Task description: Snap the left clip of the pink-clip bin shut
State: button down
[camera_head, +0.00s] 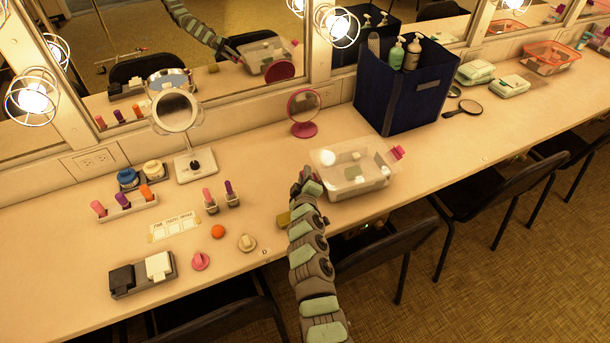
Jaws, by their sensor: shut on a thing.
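The pink-clip bin (345,188) is a clear plastic box on the counter, left of the navy fabric bin. Pale items show faintly inside it. Its right pink clip (398,153) sticks out at the right end. My arm comes up from the bottom of the picture, and my gripper (306,177) is at the bin's left end, where the left clip is. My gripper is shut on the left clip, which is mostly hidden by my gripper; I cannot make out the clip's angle.
A pink round mirror (303,107) stands behind the bin. Chairs stand below the edge. Cosmetics and a lit mirror are at left.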

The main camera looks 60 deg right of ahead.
jog(key=shift+a+f, duration=0.1)
jog(key=shift+f, duration=0.05)
jog(key=r+m+p, duration=0.1)
jog(key=p, duration=0.3)
jog(key=shift+d+r+y, duration=0.2)
jog(key=shift+y, duration=0.2)
jog(key=m+p, duration=0.1)
jog(key=p, duration=0.2)
jog(key=shift+s+d, duration=0.15)
jog(key=shift+s+f+y, duration=0.1)
jog(key=shift+f+y, duration=0.05)
jog(key=shift+y, duration=0.25)
jog(key=c, duration=1.5)
grip_release()
